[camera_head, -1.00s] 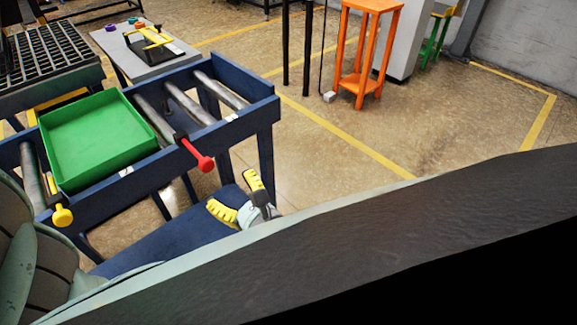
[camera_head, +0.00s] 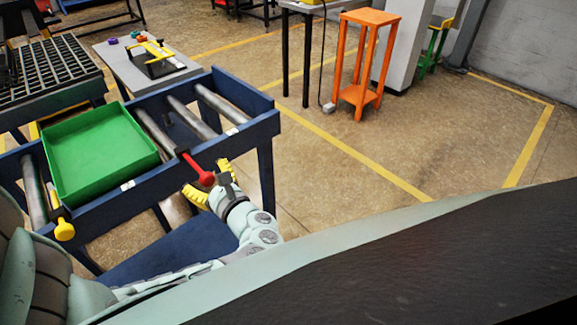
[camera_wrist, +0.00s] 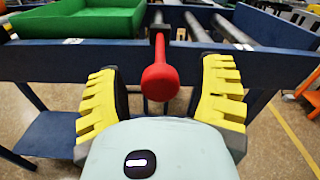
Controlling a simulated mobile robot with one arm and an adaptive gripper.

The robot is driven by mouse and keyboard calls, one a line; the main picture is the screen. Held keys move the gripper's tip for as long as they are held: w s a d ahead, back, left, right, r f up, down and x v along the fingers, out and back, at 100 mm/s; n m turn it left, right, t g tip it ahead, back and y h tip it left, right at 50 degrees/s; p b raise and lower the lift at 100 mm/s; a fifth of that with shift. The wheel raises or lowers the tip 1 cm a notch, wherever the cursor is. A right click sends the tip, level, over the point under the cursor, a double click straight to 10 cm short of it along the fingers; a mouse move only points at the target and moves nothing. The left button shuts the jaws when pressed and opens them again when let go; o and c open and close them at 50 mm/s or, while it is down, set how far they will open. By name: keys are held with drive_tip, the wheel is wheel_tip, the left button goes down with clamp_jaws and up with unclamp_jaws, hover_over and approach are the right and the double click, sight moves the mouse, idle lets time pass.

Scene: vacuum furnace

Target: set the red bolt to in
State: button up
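The red bolt (camera_head: 197,168) sticks out from the near side of the blue roller table (camera_head: 245,132), with its round knob toward me. In the wrist view the red bolt (camera_wrist: 160,78) lies between the two yellow fingers of my gripper (camera_wrist: 162,95), with a clear gap on both sides. My gripper (camera_head: 209,180) is open, and its fingers are on either side of the knob in the head view. My gripper hides part of the table side there.
A yellow bolt (camera_head: 63,228) sticks out farther left on the same table. A green tray (camera_head: 100,158) rests on the rollers. A grey table (camera_head: 150,60) and an orange stand (camera_head: 360,65) are beyond. The floor right of the roller table is clear.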

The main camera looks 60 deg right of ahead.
sight(192, 160)
clamp_jaws()
drive_tip(key=b+x, duration=0.2)
drive_tip(key=x, duration=0.5)
drive_tip(key=shift+w+a+f, duration=0.1)
idle(0.4)
unclamp_jaws()
drive_tip(key=shift+w, duration=0.1)
drive_tip(key=v, duration=1.2)
idle(0.4)
